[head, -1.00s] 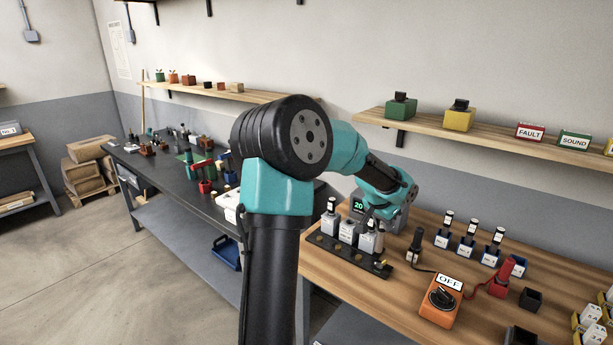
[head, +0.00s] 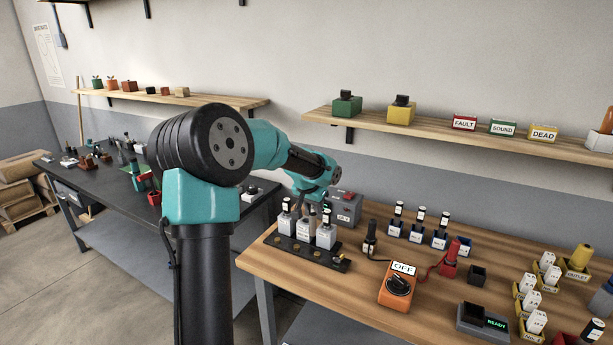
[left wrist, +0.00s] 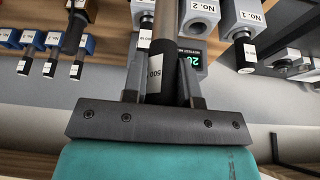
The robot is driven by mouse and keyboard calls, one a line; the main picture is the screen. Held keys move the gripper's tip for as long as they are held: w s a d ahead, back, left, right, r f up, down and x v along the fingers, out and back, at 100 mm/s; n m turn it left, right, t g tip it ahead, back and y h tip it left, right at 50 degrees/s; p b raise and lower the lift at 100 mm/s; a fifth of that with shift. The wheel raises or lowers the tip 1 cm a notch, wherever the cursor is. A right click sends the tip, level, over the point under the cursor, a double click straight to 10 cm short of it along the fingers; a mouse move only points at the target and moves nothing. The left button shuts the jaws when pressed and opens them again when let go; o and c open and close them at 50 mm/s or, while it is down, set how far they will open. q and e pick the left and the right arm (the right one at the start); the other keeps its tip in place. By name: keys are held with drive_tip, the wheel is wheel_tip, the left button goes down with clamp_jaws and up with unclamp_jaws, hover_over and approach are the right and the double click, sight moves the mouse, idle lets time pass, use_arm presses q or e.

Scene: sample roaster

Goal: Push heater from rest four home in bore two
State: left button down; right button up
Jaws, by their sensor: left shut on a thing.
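My left gripper (head: 318,201) is by the tops of the white blocks at the bench's back left. In the left wrist view its two fingers (left wrist: 163,88) are shut on a heater (left wrist: 156,72), with a dark sleeve, a label reading 500 and a bare metal shaft. The shaft's far end runs out of frame. The block marked No. 2 (left wrist: 202,9) is just right of the shaft, and its round opening shows empty. Block No. 1 (left wrist: 239,18) holds a labelled heater. In the head view the middle block (head: 305,231) stands between two others. My right gripper is not in view.
The blocks stand on a black rail (head: 312,256) with round holes. Blue rests (head: 417,235) with upright heaters stand to the right. An orange switch box (head: 397,290) reads OFF. A grey display box (head: 346,208) stands behind the blocks. Bare wood lies in front.

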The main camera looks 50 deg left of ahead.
use_arm(q)
drive_tip(key=w+a+r+n+y, duration=0.1)
drive_tip(key=w+a+r+n, duration=0.2)
drive_tip(key=a+r, duration=0.3)
drive_tip(key=shift+w+a+r+n, duration=0.15)
drive_tip(key=shift+w+a+n, duration=0.25)
drive_tip(key=shift+w+a, duration=0.45)
drive_tip(key=shift+s+a, duration=0.15)
drive_tip(key=shift+s, duration=0.05)
drive_tip(key=shift+f, duration=2.9)
wheel_tip(320, 180, down, 8)
idle(1.3)
drive_tip(key=c, duration=0.8)
unclamp_jaws()
drive_tip(key=shift+r, duration=0.1)
drive_tip(key=v, duration=1.7)
drive_tip(key=shift+w+d+r, duration=0.2)
drive_tip(key=shift+w+d, duration=0.05)
drive_tip(key=shift+d, duration=0.05)
